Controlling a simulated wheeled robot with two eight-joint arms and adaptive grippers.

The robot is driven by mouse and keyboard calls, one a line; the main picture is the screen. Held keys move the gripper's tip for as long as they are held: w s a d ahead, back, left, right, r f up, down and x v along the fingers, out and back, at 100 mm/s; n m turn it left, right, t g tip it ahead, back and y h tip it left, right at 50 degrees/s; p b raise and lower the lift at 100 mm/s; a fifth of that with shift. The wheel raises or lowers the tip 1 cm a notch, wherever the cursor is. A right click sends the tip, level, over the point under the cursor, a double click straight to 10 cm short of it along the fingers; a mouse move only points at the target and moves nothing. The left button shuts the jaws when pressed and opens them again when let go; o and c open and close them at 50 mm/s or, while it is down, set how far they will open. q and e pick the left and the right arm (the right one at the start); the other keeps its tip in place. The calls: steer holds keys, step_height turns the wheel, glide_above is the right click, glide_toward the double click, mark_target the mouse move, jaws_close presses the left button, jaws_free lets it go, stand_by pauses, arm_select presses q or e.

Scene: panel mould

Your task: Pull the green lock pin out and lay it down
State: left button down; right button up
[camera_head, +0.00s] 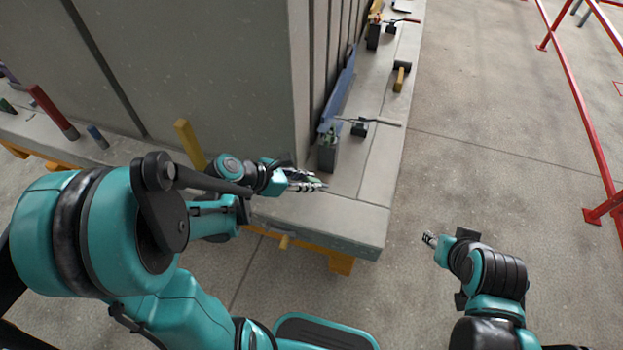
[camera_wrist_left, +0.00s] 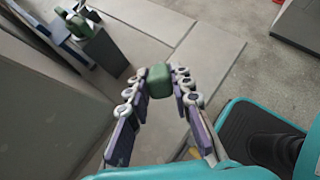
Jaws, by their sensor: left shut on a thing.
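My left gripper (camera_head: 306,185) is shut on the green lock pin (camera_wrist_left: 159,82). In the left wrist view its green block-like end shows between the fingertips (camera_wrist_left: 160,92); the rest of the pin is hidden. The gripper is over the concrete ledge (camera_head: 345,215), in front of the grey panel's corner. A dark block (camera_wrist_left: 106,50) stands on the ledge beyond the gripper, with another green piece (camera_wrist_left: 72,24) near its top. My right gripper (camera_head: 430,240) is over the floor on the right, away from the ledge; its finger opening is too small to judge.
A clamp with a long handle (camera_head: 362,127) and a yellow-handled hammer (camera_head: 400,77) lie further along the ledge. A yellow bar (camera_head: 190,145) stands left of my left gripper. The ledge's front right corner is bare. Red railings (camera_head: 570,90) stand at the right.

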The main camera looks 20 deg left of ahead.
arm_select(q)
steer(key=shift+f+b, duration=3.1)
steer(key=shift+f, duration=0.8)
steer(key=c, duration=1.3)
jaws_free()
steer(key=shift+o, duration=0.2)
steer(key=shift+s+a+r, duration=0.1)
steer(key=v, duration=1.1)
steer(key=shift+s+a+r, duration=0.2)
steer(key=shift+a+r, duration=0.05)
steer(key=s+d+m+y, duration=0.2)
steer(key=m+y, duration=0.1)
steer(key=m, duration=1)
steer(key=s+d+m+y, duration=0.2)
steer(key=m+y, duration=0.2)
steer(key=m, duration=0.9)
steer(key=shift+s+d+m, duration=0.25)
steer(key=shift+s+m, duration=0.05)
